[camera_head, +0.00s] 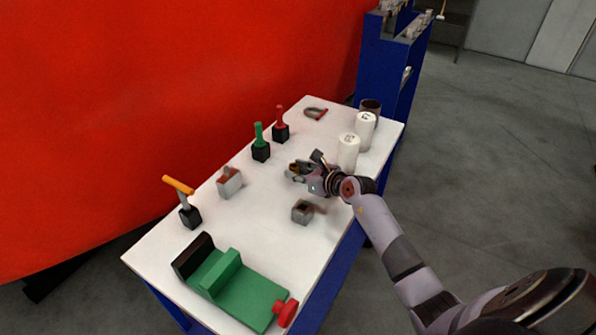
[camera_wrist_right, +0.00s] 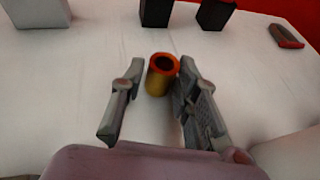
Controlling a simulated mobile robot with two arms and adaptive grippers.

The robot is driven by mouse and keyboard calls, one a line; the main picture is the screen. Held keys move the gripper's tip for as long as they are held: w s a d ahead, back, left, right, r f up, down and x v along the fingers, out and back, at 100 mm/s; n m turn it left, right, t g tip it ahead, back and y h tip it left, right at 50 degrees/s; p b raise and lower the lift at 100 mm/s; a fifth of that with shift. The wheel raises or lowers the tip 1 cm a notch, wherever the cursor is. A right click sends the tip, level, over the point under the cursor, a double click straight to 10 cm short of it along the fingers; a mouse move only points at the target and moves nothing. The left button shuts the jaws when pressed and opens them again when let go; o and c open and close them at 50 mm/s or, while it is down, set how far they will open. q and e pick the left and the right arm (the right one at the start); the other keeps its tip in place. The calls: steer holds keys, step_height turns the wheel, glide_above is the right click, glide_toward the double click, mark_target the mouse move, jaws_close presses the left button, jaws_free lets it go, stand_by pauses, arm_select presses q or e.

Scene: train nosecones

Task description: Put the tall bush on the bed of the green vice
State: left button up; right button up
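A brass-coloured hollow bush with an orange-red rim (camera_wrist_right: 161,75) stands upright on the table, between and slightly beyond my right fingertips in the wrist view. It is closer to the right-hand finger, and I cannot tell whether it touches. In the head view my gripper mostly hides it. My right gripper (camera_head: 296,172) is open, low over the middle of the table; its two fingers also show in the wrist view (camera_wrist_right: 160,68). The green vice (camera_head: 250,297) lies at the near end of the table, its bed bare, with a red knob. My left gripper is not in view.
On the white table (camera_head: 240,225) stand a grey open block (camera_head: 302,212), a grey box (camera_head: 229,182), an orange-handled tool (camera_head: 184,200), green (camera_head: 260,143) and red (camera_head: 280,125) handled tools, and white cylinders (camera_head: 348,151) near my right wrist. A blue rack (camera_head: 375,65) is behind.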

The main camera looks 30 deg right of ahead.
steer(key=o, duration=0.4)
steer(key=shift+c, duration=0.2)
